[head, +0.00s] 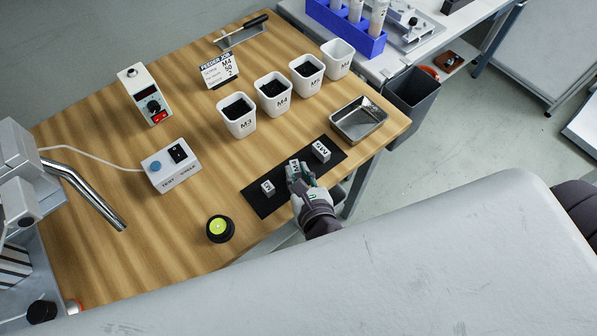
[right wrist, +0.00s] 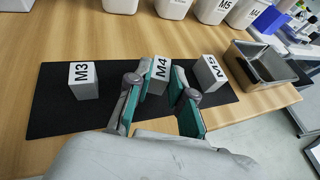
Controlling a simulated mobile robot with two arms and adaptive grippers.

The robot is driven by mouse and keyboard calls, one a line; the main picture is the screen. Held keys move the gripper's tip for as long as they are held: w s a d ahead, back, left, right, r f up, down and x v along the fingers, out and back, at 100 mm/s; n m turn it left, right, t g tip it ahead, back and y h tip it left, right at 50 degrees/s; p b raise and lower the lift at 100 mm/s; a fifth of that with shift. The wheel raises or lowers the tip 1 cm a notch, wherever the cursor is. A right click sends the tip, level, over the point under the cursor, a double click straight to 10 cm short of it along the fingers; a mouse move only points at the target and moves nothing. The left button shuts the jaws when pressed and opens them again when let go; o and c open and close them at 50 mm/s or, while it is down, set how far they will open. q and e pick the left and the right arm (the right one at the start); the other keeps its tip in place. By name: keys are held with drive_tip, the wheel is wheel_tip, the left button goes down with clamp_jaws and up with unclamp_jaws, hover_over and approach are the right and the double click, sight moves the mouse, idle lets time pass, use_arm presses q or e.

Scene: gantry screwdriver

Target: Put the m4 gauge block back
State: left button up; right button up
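The M4 gauge block (head: 294,163), a small pale block with a black label, is at the middle of the black mat (head: 258,204), between the M3 and M5 blocks. My right gripper (head: 297,171) reaches down over the mat with one finger on each side of it. In the right wrist view the M4 block (right wrist: 160,70) shows between the teal finger pads, which cover its side edges. I cannot tell whether the pads press on it or whether its underside touches the mat. My left gripper is not in view.
The M3 block (head: 268,188) and M5 block (head: 321,151) stand close on either side on the mat. A metal tray (head: 359,120) and several white bins (head: 236,117) lie beyond. The middle of the wooden table is clear.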

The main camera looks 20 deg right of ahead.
drive_tip(key=o, duration=0.3)
drive_tip(key=shift+o, duration=0.2)
drive_tip(key=shift+s+r, duration=0.1)
drive_tip(key=shift+r, duration=0.1)
drive_tip(key=b+v, duration=0.1)
drive_tip(key=v, duration=1)
drive_tip(key=shift+s+r, duration=0.2)
drive_tip(key=shift+s, duration=0.15)
drive_tip(key=shift+a, duration=0.1)
